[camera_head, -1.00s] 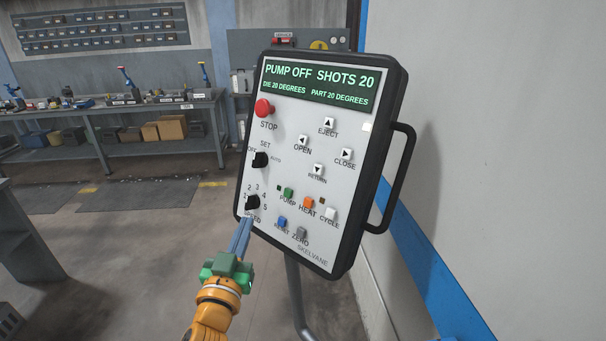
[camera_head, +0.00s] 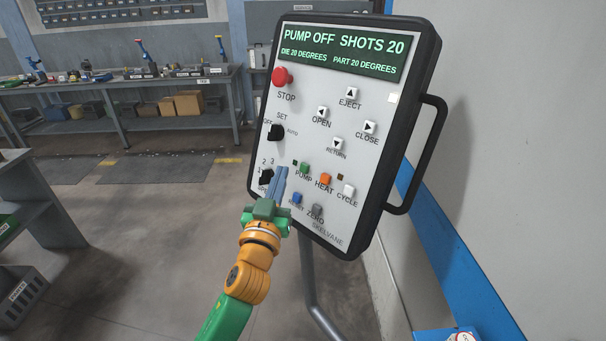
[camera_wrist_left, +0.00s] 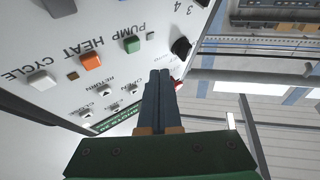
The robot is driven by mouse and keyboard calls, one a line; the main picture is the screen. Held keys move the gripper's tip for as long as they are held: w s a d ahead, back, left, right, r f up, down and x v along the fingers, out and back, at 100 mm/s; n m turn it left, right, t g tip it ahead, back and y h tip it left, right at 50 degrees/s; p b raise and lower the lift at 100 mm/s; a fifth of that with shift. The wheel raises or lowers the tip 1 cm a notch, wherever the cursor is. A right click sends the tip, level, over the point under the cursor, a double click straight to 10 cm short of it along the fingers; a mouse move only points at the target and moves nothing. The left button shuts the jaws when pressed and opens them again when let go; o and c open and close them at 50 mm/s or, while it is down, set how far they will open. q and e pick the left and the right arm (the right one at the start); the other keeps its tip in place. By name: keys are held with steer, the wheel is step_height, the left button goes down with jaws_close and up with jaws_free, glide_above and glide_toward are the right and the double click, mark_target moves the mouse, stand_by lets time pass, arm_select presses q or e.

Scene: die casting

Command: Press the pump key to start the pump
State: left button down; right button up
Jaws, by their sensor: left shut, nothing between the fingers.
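The control panel (camera_head: 385,150) stands tilted on a post, its display (camera_head: 342,52) reading PUMP OFF, SHOTS 20. The green pump key (camera_head: 304,168) sits in the lower middle, left of the orange heat key (camera_head: 325,179). In the left wrist view the pump key (camera_wrist_left: 131,44) shows near the top, upside down. My left gripper (camera_head: 281,170) is shut and empty, with its fingertips just left of the pump key in the head view. The wrist view also shows the shut fingers (camera_wrist_left: 161,75); the tips look apart from the key. My right gripper is not in view.
The red stop button (camera_head: 282,76), black set knob (camera_head: 275,132), white cycle key (camera_head: 348,191) and blue reset key (camera_head: 296,198) are on the same face. A handle (camera_head: 435,150) juts from the panel's right side. A workbench (camera_head: 120,95) stands behind at left.

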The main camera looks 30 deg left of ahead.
mark_target(305, 168)
arm_select(q)
steer(key=shift+w+d+f+b, duration=0.15)
steer(key=shift+w+f+b, duration=0.05)
steer(key=shift+w, duration=0.3)
steer(key=shift+w+d+f+b, duration=0.15)
steer(key=shift+w+b, duration=0.1)
steer(key=shift+w, duration=0.25)
steer(key=shift+w+d+f+b, duration=0.1)
steer(key=shift+w+f+b, duration=0.1)
steer(key=shift+w, duration=0.3)
steer(key=shift+f, duration=0.1)
stand_by(0.8)
steer(key=shift+w, duration=0.4)
steer(key=shift+w+d+f+b, duration=0.2)
steer(key=shift+w+b, duration=0.15)
steer(key=shift+b, duration=0.2)
stand_by(0.4)
steer(key=shift+s+r, duration=0.1)
steer(key=shift+s+a+r+p, duration=0.2)
steer(key=shift+s+p, duration=0.35)
steer(key=shift+s, duration=0.1)
